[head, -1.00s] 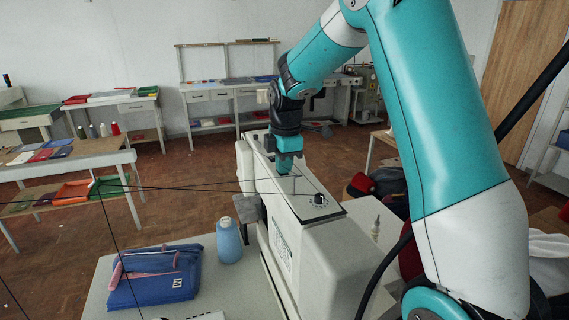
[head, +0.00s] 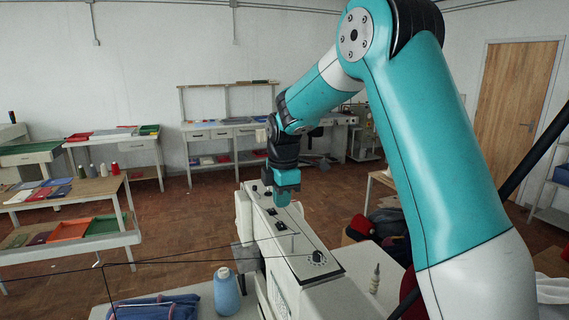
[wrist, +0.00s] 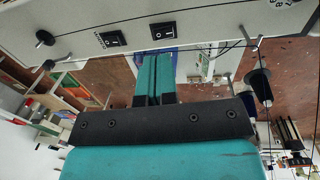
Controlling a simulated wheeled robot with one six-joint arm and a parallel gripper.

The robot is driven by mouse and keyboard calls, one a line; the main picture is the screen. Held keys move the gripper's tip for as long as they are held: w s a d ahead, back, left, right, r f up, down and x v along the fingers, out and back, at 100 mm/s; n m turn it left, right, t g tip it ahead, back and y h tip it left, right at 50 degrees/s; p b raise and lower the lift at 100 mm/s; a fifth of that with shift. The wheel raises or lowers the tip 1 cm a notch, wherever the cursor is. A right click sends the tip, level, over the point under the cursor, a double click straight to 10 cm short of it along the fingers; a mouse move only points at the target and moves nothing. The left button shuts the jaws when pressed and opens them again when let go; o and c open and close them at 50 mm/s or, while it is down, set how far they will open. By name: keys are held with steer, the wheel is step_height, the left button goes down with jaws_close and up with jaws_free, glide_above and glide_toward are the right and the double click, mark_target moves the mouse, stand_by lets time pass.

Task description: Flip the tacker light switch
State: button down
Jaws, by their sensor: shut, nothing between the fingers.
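A white sewing machine (head: 325,292) has a pale top panel with black switches and a dial. In the head view, one dark switch (head: 281,226) lies on the panel just nearer than my gripper (head: 284,201), and another dark switch (head: 271,211) lies beside the fingertips. In the wrist view, two black rocker switches show, a left one (wrist: 112,39) and a right one (wrist: 163,30). My gripper (wrist: 157,56) is shut and empty, its fingertips just below the right rocker in the picture. Whether they touch it cannot be told. Labels are too small to read.
A black dial (head: 317,257) sits at the panel's near end. Black threads cross the left side.

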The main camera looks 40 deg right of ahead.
step_height(320, 180, up, 8)
steer(key=b, duration=0.2)
steer(key=shift+s+a+r, duration=0.15)
steer(key=shift+s+r, duration=0.1)
steer(key=shift+s, duration=0.15)
